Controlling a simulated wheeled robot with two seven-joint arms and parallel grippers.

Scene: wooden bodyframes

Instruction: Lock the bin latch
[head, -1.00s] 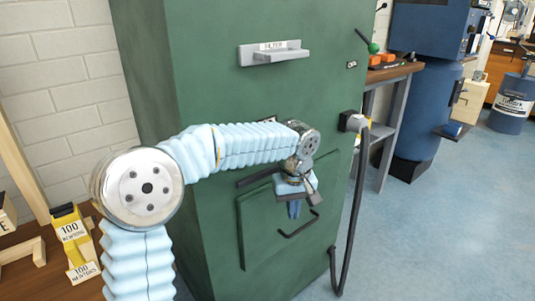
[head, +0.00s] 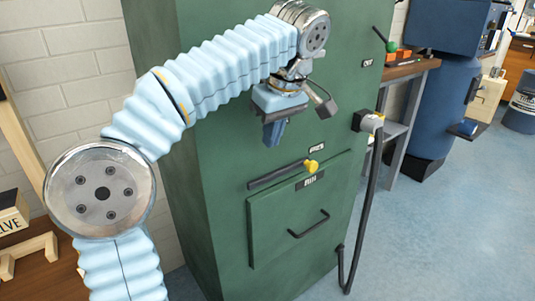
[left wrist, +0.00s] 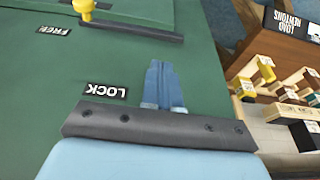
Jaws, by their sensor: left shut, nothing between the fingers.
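The bin latch is a dark bar (head: 275,177) with a yellow knob (head: 311,166) at its right end, on the green cabinet just above the bin door (head: 268,235). The knob is close to the FREE label (head: 316,148). In the left wrist view the bar (left wrist: 135,31) and knob (left wrist: 85,8) are at the top, with the FREE label (left wrist: 53,30) beside the knob and the LOCK label (left wrist: 106,90) nearer my fingers. My left gripper (head: 273,134) is shut and empty, above the latch and apart from it; its fingers also show in the left wrist view (left wrist: 161,72). My right gripper is out of view.
The bin door has a dark handle (head: 309,224). A dark hose (head: 373,200) hangs down the cabinet's right side. A workbench (head: 408,70) and blue machine (head: 430,110) stand to the right. Open floor (head: 450,220) lies at right.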

